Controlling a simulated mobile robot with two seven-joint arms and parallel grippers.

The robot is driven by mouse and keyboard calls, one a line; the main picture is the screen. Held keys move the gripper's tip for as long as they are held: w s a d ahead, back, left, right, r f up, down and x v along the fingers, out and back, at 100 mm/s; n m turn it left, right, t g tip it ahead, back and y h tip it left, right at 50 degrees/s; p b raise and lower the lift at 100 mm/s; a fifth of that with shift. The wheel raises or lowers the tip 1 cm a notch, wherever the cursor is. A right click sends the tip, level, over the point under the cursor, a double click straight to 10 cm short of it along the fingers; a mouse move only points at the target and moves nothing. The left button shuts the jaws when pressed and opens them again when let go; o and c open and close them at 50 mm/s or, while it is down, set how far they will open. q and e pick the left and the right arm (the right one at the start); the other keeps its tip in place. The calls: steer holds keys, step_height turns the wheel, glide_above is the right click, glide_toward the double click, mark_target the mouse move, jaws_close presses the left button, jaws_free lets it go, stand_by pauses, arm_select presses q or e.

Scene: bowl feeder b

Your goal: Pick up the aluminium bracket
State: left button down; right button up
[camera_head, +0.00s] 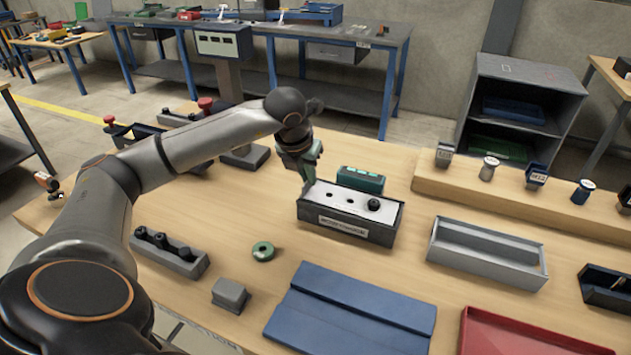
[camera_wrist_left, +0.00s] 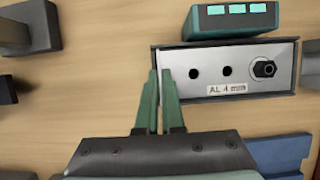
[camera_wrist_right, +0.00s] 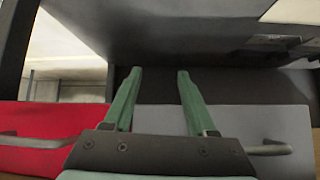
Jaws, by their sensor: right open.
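The aluminium bracket (camera_head: 348,199) is a light plate with dark holes, lying on top of a dark labelled box (camera_head: 345,228). In the left wrist view the bracket (camera_wrist_left: 210,72) shows two open holes and a black nut (camera_wrist_left: 264,68) at its right end; the label reads "AL 4 mm". My left gripper (camera_head: 308,188) is at the bracket's left end. Its fingers (camera_wrist_left: 160,72) are nearly together, with the thin bright left edge of the bracket between them. My right gripper (camera_wrist_right: 156,72) is open and empty, away from the bracket, before grey and red surfaces.
A teal box (camera_head: 360,180) stands right behind the labelled box. A grey tray (camera_head: 487,260) is to the right, a blue mat (camera_head: 350,310) in front. A green ring (camera_head: 263,251) and a grey block (camera_head: 229,294) lie front left. A wooden ledge (camera_head: 520,200) bears several small containers.

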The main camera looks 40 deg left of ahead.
arm_select(q)
steer(key=shift+r, duration=0.5)
steer(key=s+d+r, duration=0.9)
steer(key=s+r, duration=0.1)
steer(key=r, duration=0.1)
steer(key=shift+s+r+b, duration=0.2)
steer(key=shift+s+b, duration=0.15)
steer(key=shift+d, duration=0.1)
